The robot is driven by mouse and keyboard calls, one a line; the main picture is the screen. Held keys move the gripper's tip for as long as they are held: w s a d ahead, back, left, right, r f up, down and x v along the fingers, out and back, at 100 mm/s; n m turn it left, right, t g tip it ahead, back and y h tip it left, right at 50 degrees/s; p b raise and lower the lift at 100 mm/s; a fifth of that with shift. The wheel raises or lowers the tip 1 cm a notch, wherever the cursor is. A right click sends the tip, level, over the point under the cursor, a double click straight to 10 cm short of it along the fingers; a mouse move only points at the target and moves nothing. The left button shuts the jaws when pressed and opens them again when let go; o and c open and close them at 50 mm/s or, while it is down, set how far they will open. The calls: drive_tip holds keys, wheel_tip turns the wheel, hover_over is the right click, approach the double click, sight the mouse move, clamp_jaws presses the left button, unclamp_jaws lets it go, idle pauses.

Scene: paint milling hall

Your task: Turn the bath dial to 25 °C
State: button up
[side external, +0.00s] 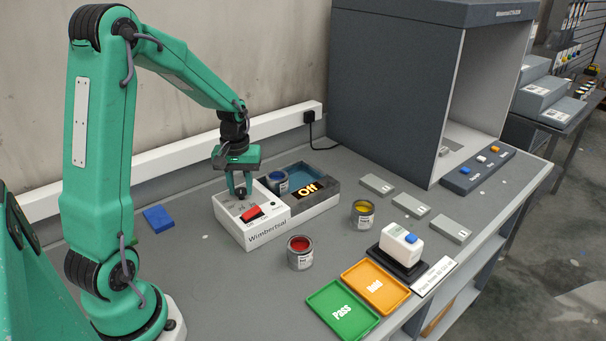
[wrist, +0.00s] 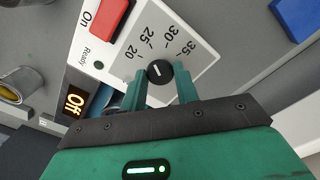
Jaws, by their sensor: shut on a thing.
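My gripper (wrist: 160,72) is shut on the dial, one green finger on each side. I cannot tell exactly which number the pointer meets.
A blue paint can (side external: 277,182) is at the bath. A red can (side external: 300,253) and a yellow can (side external: 362,214) stand nearby. A blue block (side external: 158,219) lies left. Green Pass (side external: 338,328) and orange (side external: 376,274) trays are at the front, beside a white device (side external: 400,245).

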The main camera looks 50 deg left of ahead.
sight(241, 190)
drive_tip(key=o, duration=1)
drive_tip(key=shift+c, duration=0.2)
drive_tip(key=shift+r, duration=3.85)
drive_tip(key=shift+d+r, duration=0.1)
